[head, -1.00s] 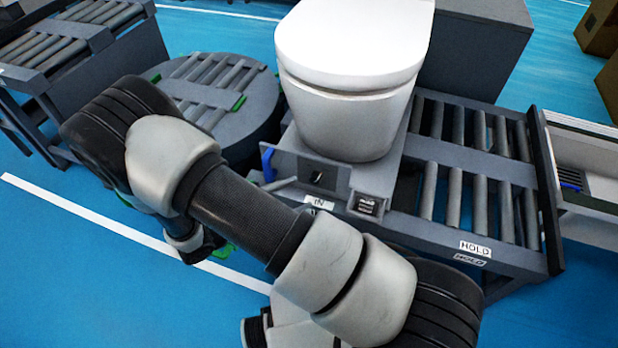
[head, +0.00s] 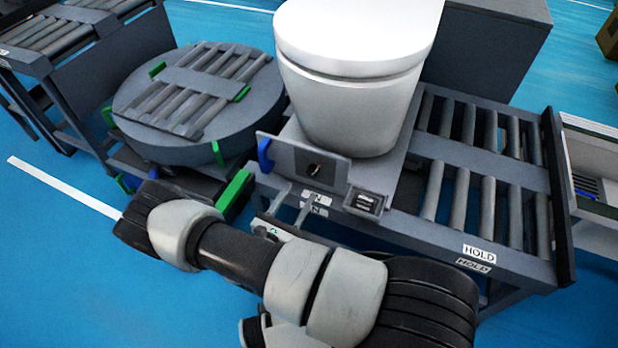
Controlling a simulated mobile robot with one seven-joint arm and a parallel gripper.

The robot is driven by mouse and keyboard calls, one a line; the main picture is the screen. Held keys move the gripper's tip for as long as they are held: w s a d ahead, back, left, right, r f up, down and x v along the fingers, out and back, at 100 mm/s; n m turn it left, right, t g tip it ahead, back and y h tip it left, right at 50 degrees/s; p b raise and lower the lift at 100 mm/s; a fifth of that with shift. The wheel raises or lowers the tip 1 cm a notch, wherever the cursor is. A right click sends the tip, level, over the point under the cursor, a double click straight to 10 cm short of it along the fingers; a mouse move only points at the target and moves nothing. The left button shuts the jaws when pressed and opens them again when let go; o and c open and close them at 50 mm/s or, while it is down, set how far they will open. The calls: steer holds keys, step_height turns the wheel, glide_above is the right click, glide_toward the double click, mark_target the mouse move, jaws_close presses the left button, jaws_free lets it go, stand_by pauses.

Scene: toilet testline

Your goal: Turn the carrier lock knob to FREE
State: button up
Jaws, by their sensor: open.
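The carrier lock knob (head: 315,169) is a small dark knob on the upright grey panel (head: 335,172) at the front of the carrier. A pale mark shows at the knob, but its setting is too small to read. The white toilet (head: 350,110) stands on the carrier (head: 395,165) just behind the panel. My arm crosses the lower middle of the head view, below and in front of the panel. I cannot make out my gripper; the arm's far end seems hidden behind my own links at the lower left. Nothing of mine visibly touches the knob.
A blue handle (head: 264,153) is left of the panel, and a small dark box (head: 365,201) right of it. A round roller turntable (head: 150,125) with green stops stands left. A roller conveyor (head: 480,200) labelled HOLD extends right. Blue floor is open at lower left.

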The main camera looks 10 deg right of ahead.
mark_target(311, 174)
steer(key=x, duration=0.8)
steer(key=shift+b, duration=0.35)
steer(key=shift+c, duration=0.5)
steer(key=c, duration=1)
steer(key=shift+o, duration=0.2)
